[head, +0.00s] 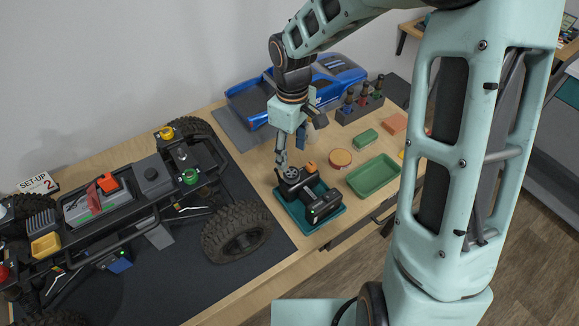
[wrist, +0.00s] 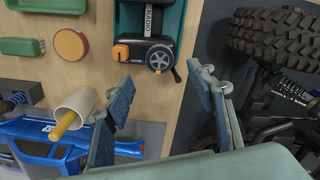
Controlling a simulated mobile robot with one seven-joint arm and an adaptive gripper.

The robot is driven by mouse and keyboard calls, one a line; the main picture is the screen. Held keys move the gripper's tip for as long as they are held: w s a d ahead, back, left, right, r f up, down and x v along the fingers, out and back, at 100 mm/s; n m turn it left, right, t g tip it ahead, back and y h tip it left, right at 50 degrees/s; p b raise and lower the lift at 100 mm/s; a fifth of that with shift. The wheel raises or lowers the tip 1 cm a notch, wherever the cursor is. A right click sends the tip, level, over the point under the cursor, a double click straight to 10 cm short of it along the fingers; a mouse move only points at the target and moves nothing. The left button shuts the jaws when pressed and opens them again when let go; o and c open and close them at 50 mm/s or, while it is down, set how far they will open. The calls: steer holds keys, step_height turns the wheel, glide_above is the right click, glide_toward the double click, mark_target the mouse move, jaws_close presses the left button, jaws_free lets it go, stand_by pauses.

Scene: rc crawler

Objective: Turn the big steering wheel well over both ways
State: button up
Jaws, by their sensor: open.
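A black hand controller (head: 322,206) lies in a teal tray (head: 296,217). It carries a small round wheel (head: 292,173) and an orange part (head: 311,166). In the wrist view the small wheel (wrist: 158,60) has a short crank-like arm at its lower right. My gripper (head: 281,160) hangs just above the small wheel, pointing down. In the wrist view my gripper (wrist: 167,78) is open and empty, its fingers spread to either side below the wheel. I cannot tell whether a finger touches it. The crawler's big black tyre (head: 238,233) stands left of the tray.
The crawler chassis (head: 150,185) fills a dark mat at left. A blue truck body (head: 330,78) lies behind my gripper. A white cup (wrist: 77,103) is near my left finger.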

mark_target(291, 172)
step_height(291, 172, down, 8)
stand_by(0.5)
steer(key=c, duration=1.2)
steer(key=shift+o, duration=0.2)
steer(key=shift+b, duration=0.3)
steer(key=m+b, duration=0.1)
steer(key=m, duration=0.1)
steer(key=shift+f+m+b, duration=0.15)
steer(key=shift+m+b, duration=0.2)
steer(key=shift+m, duration=0.05)
steer(key=shift+m+b, duration=1.05)
steer(key=shift+m, duration=0.95)
